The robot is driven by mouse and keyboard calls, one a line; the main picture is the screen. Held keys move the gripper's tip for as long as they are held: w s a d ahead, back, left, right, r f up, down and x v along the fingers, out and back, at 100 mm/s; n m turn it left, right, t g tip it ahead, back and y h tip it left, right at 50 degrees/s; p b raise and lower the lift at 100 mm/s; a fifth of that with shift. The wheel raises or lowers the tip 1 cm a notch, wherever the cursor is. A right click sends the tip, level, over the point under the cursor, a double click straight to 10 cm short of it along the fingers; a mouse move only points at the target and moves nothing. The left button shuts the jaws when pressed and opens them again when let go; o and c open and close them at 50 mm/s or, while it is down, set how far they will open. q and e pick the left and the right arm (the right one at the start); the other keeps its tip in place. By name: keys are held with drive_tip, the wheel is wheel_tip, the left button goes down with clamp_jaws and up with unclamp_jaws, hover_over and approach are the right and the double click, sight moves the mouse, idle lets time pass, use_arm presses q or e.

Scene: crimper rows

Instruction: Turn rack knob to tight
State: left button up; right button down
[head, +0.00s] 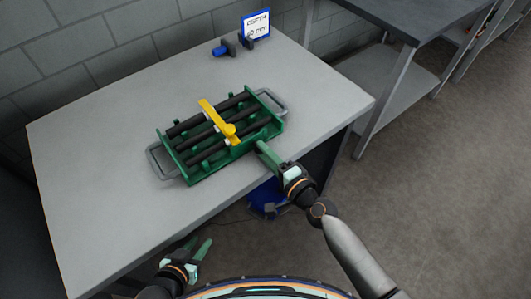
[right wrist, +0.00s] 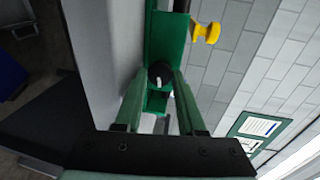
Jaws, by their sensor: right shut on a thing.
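The green rack (head: 190,178) stands on the grey table, with dark rods lying along it and a yellow piece (head: 212,115) across it. The rack knob (right wrist: 160,72) is black with a white mark and sits on the rack's end in the right wrist view. My right gripper (head: 262,147) reaches the rack's near right side. In the right wrist view its two green fingers (right wrist: 158,82) are shut on the knob, one on each side. In the head view the fingers hide the knob. My left gripper (head: 197,246) is open and empty, low in front of the table.
A blue and dark fixture (head: 229,46) and a small lettered sign (head: 256,23) stand at the table's back. The table (head: 85,185) is bare left of the rack. A blue object (head: 267,198) is below the table's front edge. A dark bench (head: 415,15) stands at right.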

use_arm(q)
drive_tip(key=shift+d, duration=0.1)
use_arm(e)
drive_tip(key=shift+d, duration=0.1)
idle(0.4)
drive_tip(key=c, duration=0.5)
unclamp_jaws()
use_arm(q)
drive_tip(key=shift+w+r, duration=0.1)
use_arm(e)
drive_tip(key=shift+s+f, duration=0.1)
drive_tip(key=shift+f, duration=0.05)
